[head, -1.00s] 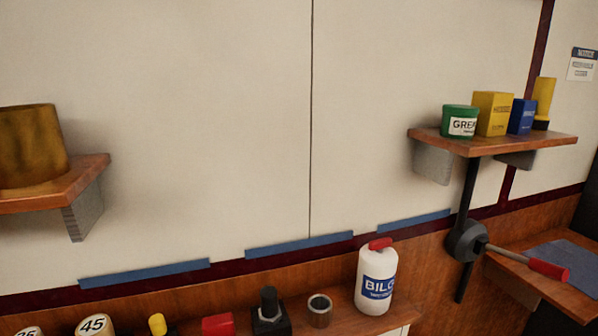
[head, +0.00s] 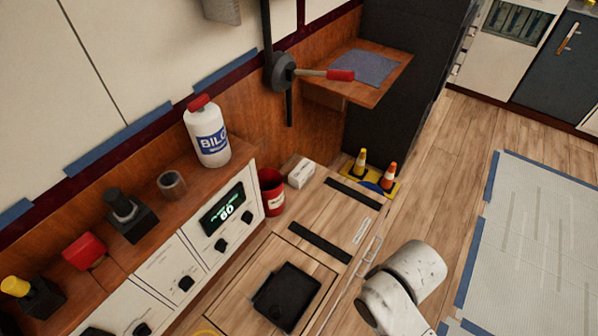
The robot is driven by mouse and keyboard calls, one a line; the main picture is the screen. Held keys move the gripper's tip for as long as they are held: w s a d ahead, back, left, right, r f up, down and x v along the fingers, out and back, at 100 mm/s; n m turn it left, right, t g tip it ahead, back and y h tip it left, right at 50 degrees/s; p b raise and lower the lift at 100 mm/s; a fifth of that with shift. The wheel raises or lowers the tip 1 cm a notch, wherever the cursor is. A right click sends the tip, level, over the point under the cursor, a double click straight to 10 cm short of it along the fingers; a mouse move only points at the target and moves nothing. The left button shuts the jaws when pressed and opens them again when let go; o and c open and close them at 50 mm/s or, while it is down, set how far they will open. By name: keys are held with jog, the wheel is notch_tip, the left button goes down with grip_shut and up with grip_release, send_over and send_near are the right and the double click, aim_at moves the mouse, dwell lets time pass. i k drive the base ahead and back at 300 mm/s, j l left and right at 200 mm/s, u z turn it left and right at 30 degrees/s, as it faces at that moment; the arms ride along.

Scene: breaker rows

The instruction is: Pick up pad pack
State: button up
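I cannot tell for sure which thing is the pad pack. A small white box (head: 300,172) with faint marks on its front sits beside a red bucket (head: 271,190), near the foot of the wood panel. A flat grey-blue pad (head: 363,68) lies on the wooden shelf above. White links of my own arm show at the lower right of the head view, over the floor. My gripper is outside the view.
The console (head: 222,215) with a white bottle (head: 207,132) stands at the left. Small cones (head: 388,174) stand right of the box.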

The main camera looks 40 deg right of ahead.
aim_at(303, 172)
jog(key=i+l+u, duration=0.1)
jog(key=l, duration=0.25)
jog(key=i+l+u, duration=0.1)
jog(key=i+l, duration=0.15)
jog(key=i+l+u, duration=0.1)
jog(key=l, duration=0.35)
jog(key=i+l+u, duration=0.1)
jog(key=l, duration=0.3)
jog(key=i+l+u, duration=0.1)
jog(key=l, duration=0.3)
jog(key=i+l+u, duration=0.1)
jog(key=i+l, duration=0.15)
jog(key=l, duration=0.15)
